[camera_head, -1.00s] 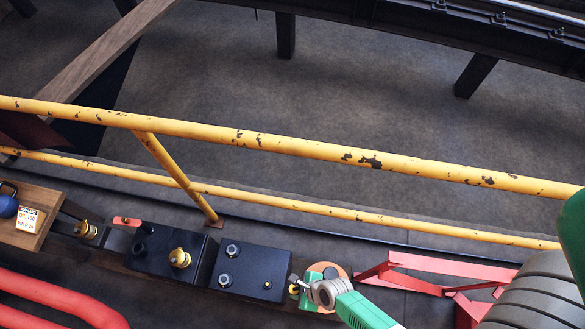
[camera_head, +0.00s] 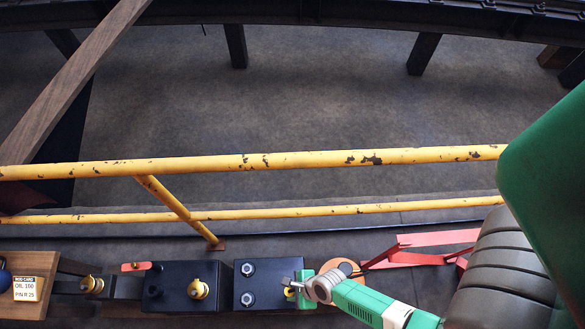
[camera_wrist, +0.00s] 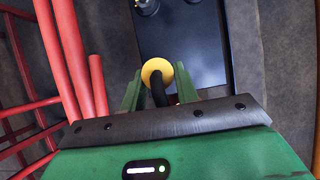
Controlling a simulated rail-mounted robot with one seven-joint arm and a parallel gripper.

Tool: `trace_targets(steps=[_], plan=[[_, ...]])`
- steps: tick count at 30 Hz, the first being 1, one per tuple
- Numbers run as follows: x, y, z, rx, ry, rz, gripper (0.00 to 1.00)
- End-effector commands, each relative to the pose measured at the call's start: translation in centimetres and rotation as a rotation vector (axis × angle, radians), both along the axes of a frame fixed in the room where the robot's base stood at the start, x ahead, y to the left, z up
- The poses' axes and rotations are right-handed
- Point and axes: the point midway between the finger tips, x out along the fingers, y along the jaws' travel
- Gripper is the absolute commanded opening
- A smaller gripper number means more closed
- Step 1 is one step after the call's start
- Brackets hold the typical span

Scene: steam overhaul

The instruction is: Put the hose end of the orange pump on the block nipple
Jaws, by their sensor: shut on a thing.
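My gripper (camera_head: 297,290) is shut on the hose end (camera_wrist: 156,70), a yellow ring-shaped fitting with a black hose (camera_wrist: 161,94) running back between the green fingers. In the head view, my gripper is over the right edge of the right black block (camera_head: 260,302), which has two bolts. A brass nipple (camera_head: 198,289) stands on the left black block (camera_head: 178,272), left of my gripper and apart from it. An orange disc (camera_head: 345,267), perhaps part of the pump, shows partly behind my gripper.
A chipped yellow railing (camera_head: 300,161) runs behind the blocks. Red framework (camera_head: 420,256) stands at right; red pipes (camera_wrist: 68,65) show in the wrist view.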

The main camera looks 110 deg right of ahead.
Motion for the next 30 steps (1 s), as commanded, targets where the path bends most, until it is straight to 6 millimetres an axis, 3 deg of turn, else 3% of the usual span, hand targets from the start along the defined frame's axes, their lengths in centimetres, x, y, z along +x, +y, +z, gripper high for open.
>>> trace_targets(steps=[1, 4, 30], plan=[[0.0, 0.0, -1.3, 0.000, 0.000, 0.000, 0.03], [0.0, 0.0, -2.0, 0.000, 0.000, -0.001, 0.03], [0.0, 0.0, -3.0, -0.001, -0.001, 0.000, 0.03]])
